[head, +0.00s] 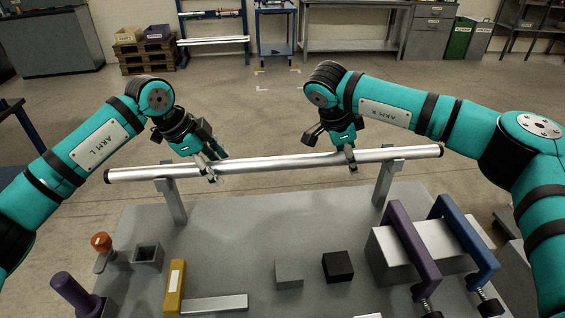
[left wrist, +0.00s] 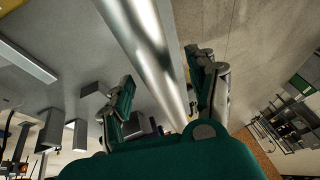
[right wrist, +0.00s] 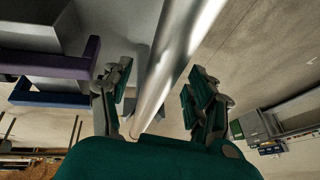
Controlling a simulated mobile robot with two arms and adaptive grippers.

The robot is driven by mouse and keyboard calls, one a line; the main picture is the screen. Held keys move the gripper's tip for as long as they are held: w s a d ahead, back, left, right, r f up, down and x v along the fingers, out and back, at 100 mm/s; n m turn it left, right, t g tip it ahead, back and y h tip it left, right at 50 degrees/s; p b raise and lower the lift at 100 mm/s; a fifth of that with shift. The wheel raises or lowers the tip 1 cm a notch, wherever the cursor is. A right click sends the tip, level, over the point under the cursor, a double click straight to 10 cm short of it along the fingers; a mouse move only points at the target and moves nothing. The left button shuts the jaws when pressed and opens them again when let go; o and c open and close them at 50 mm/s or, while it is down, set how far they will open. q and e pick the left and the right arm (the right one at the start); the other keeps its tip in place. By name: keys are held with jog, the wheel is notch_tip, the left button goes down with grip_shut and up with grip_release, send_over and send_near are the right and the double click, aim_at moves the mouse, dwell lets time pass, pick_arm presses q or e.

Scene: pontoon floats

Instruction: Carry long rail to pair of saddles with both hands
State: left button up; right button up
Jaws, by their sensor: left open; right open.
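The long rail (head: 265,165) is a silver tube with dark end caps. It lies across the pair of saddles, a left upright post (head: 172,203) and a right upright post (head: 386,183), at the far edge of the grey table. My left gripper (head: 213,172) is open at the rail, right of the left saddle. In the left wrist view the rail (left wrist: 152,50) runs between its spread fingers. My right gripper (head: 350,160) is open at the rail, left of the right saddle. In the right wrist view the rail (right wrist: 172,65) passes between its parted fingers.
On the table (head: 235,230) are a purple clamp (head: 412,243) and a blue clamp (head: 468,238) around a grey block, a black block (head: 338,266), a grey block (head: 289,274) and a yellow piece (head: 175,287). Open floor lies beyond the rail.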

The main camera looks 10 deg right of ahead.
pick_arm(q)
grip_shut()
pick_arm(e)
grip_shut()
pick_arm(q)
jog(key=shift+r, duration=0.15)
pick_arm(e)
jog(key=shift+r, duration=0.15)
